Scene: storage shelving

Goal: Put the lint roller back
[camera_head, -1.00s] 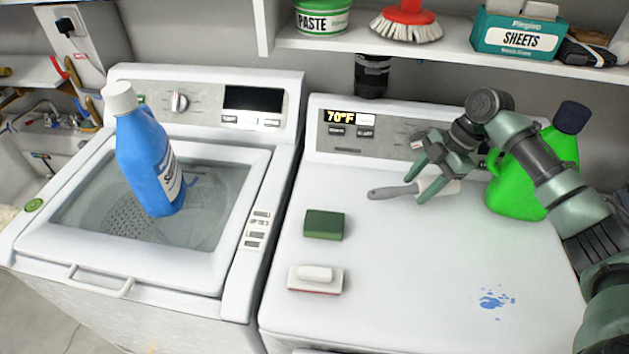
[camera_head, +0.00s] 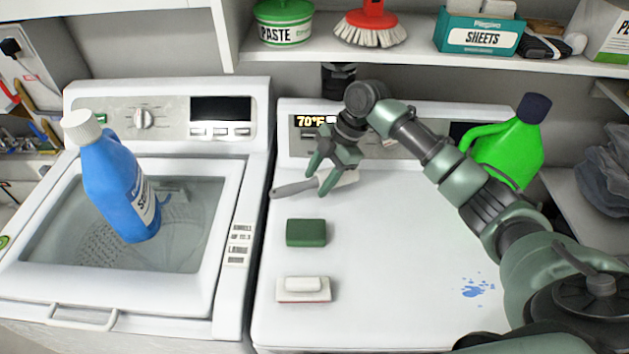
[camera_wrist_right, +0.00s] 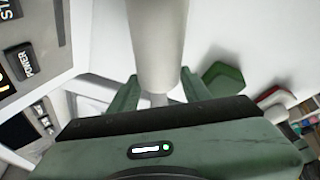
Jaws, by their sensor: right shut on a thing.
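The lint roller, with a grey handle (camera_head: 293,188) and a white roll (camera_head: 347,178), is at the back left of the dryer top, below the control panel. My right gripper (camera_head: 319,183) is shut on it near where the handle meets the roll. In the right wrist view the white roll (camera_wrist_right: 158,40) runs up from between the fingers (camera_wrist_right: 158,92). I cannot tell whether it is clear of the surface. My left gripper is not in view.
A green jug (camera_head: 508,150) stands at the back right. A blue bottle (camera_head: 122,190) is over the washer. The shelf (camera_head: 410,53) above holds a paste tub, brush and sheets box. The dryer's middle is clear.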

